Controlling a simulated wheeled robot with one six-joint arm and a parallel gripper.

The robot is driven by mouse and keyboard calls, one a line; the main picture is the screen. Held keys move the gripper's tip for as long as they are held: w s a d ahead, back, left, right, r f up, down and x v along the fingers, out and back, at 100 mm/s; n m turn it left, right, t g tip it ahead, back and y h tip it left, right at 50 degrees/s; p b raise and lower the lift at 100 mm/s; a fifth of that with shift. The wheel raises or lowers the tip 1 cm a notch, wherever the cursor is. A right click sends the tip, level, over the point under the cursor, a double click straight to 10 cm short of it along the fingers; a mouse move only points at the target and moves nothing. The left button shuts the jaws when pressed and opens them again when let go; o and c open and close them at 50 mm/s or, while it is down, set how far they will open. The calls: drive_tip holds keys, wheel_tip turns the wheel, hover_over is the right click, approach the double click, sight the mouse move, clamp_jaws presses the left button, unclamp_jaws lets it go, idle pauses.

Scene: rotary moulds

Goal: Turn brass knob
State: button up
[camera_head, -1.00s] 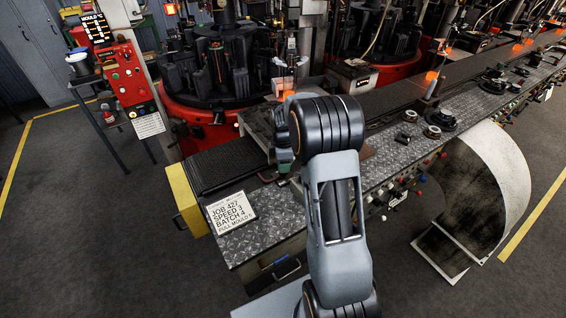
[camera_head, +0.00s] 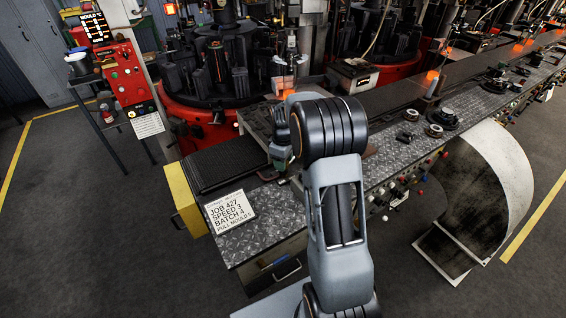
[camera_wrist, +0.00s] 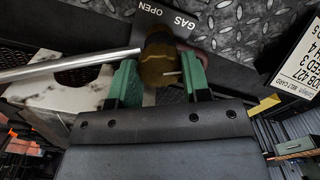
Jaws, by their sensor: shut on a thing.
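The brass knob (camera_wrist: 160,62) is in the middle of the wrist view, with a pale pointer mark on it. It sits beside a grey plate lettered "GAS OPEN" (camera_wrist: 170,20). My gripper (camera_wrist: 157,76) has its green fingers on either side of the knob and is shut on it. In the head view my gripper (camera_head: 281,154) is low over the near end of the bench, mostly behind my arm. The knob is hidden there.
A metal rod (camera_wrist: 70,66) runs close to the knob on the left. A job card (camera_head: 230,212) lies on the checker-plate bench (camera_head: 262,240). A conveyor belt (camera_head: 225,163) and a yellow block (camera_head: 181,198) are beside it. Glowing pieces stand farther along.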

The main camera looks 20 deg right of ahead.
drive_tip(key=m+b, duration=0.1)
drive_tip(key=m, duration=1.1)
drive_tip(key=shift+b, duration=0.4)
drive_tip(key=m, duration=1.2)
drive_tip(key=shift+b, duration=0.4)
drive_tip(key=o, duration=0.9)
wheel_tip(320, 180, up, 14)
drive_tip(key=shift+f, duration=0.1)
